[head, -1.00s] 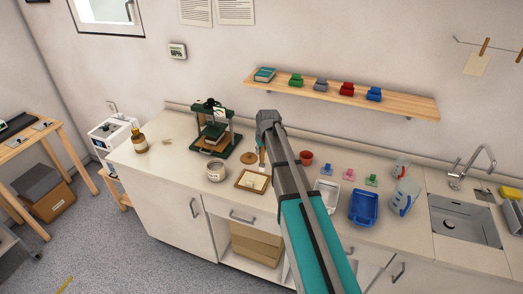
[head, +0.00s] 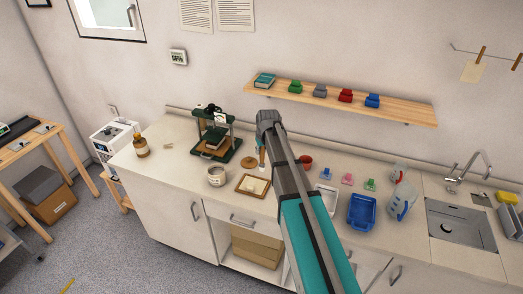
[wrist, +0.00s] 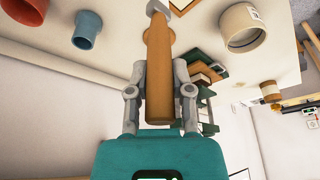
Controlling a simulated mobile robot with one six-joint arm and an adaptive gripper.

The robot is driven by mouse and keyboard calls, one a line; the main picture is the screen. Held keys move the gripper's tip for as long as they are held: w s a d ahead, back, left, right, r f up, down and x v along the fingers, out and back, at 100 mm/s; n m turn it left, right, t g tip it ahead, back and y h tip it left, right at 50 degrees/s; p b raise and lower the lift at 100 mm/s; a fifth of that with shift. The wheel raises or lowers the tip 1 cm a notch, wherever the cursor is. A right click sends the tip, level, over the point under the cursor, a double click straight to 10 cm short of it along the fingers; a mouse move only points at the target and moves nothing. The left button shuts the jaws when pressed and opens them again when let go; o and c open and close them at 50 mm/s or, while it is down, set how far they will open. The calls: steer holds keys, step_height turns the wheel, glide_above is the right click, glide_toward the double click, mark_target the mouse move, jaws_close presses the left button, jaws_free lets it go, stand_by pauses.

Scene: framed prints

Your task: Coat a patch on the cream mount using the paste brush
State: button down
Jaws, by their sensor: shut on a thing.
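My gripper (wrist: 160,80) is shut on the paste brush (wrist: 158,65), with a finger on each side of its wooden handle. The grey ferrule is at the top edge of the wrist view, and the bristles are out of that view. In the head view my arm hides the fingers; the brush (head: 261,155) shows just left of the arm, with its lower end near the far edge of the cream mount (head: 251,186). The mount lies flat on the counter in a wooden border. I cannot tell whether the bristles touch it. The pale jar (head: 216,176) stands left of the mount.
A green press (head: 215,147) and a brown bottle (head: 141,147) stand farther left. A terracotta pot (head: 305,162), a white tray (head: 325,199) and a blue tub (head: 362,212) are right of my arm. A shelf (head: 340,108) hangs above.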

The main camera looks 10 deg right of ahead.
mark_target(262, 158)
steer(key=shift+f, duration=0.1)
stand_by(0.5)
step_height(262, 158, down, 3)
steer(key=b, duration=0.2)
steer(key=shift+r+b, duration=0.2)
steer(key=shift+b, duration=0.15)
steer(key=shift+s, duration=0.1)
